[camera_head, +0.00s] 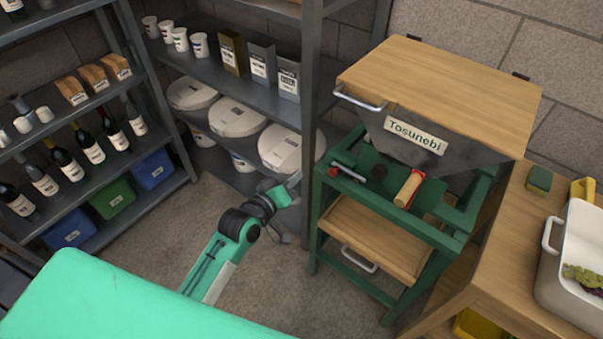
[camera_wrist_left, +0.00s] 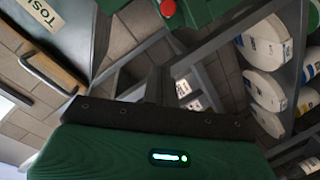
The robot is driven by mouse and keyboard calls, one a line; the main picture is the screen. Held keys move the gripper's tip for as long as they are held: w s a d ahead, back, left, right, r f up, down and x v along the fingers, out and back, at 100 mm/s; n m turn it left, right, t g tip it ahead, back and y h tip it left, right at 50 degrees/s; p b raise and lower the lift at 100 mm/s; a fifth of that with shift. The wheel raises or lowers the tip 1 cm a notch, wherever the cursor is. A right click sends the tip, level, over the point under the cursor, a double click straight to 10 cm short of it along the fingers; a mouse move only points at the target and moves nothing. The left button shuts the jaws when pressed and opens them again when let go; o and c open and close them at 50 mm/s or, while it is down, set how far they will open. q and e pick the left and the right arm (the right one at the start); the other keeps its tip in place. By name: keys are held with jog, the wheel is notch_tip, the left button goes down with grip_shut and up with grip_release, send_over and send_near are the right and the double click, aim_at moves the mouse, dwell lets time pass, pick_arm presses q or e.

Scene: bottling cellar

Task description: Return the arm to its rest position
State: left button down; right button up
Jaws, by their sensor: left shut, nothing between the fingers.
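My left arm (camera_head: 220,260), teal and black, reaches up from the bottom of the head view. Its left gripper (camera_head: 290,186) hangs above the floor, in front of the shelf with white tubs and left of the green machine. The gripper is shut and empty, touching nothing that I can make out. In the left wrist view, a dark bar and a green housing fill the bottom. My right gripper is not in view.
The green "Tosunebi" machine (camera_head: 330,217) with a wooden lid (camera_head: 440,85) stands right of the gripper. White tubs (camera_head: 283,148) sit on the shelf behind. A bottle rack (camera_head: 75,165) is at left. A wooden bench (camera_head: 515,250) holds a white bin (camera_head: 575,265). Floor between is clear.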

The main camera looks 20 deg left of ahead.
pick_arm(q)
jog(key=shift+s+r, duration=0.1)
jog(key=shift+s, duration=0.1)
dwell(0.5)
jog(key=s+a+f+m+g+y, duration=0.1)
jog(key=s+f+g, duration=0.1)
jog(key=f, duration=1)
jog(key=s+a+f+m+g+y, duration=0.1)
jog(key=s+f+g, duration=0.1)
jog(key=f, duration=0.9)
jog(key=s+a+f+m+g+y, duration=0.1)
jog(key=s+f+g, duration=0.1)
jog(key=s+f, duration=0.45)
jog(key=s+a+f+g, duration=0.15)
jog(key=s+f, duration=0.25)
jog(key=f, duration=0.6)
jog(key=s+a+f+m+g, duration=0.1)
jog(key=s+f+g, duration=0.1)
jog(key=s+f, duration=0.4)
jog(key=s+a+f+m+g+y, duration=0.1)
jog(key=s+f, duration=0.5)
jog(key=s, duration=0.9)
jog(key=s+f+m+g, duration=0.3)
jog(key=s+f, duration=0.3)
jog(key=s, duration=0.5)
jog(key=shift+s+a+f+g+y, duration=0.2)
jog(key=shift+s+a+g+y, duration=0.1)
jog(key=shift+a+g, duration=0.15)
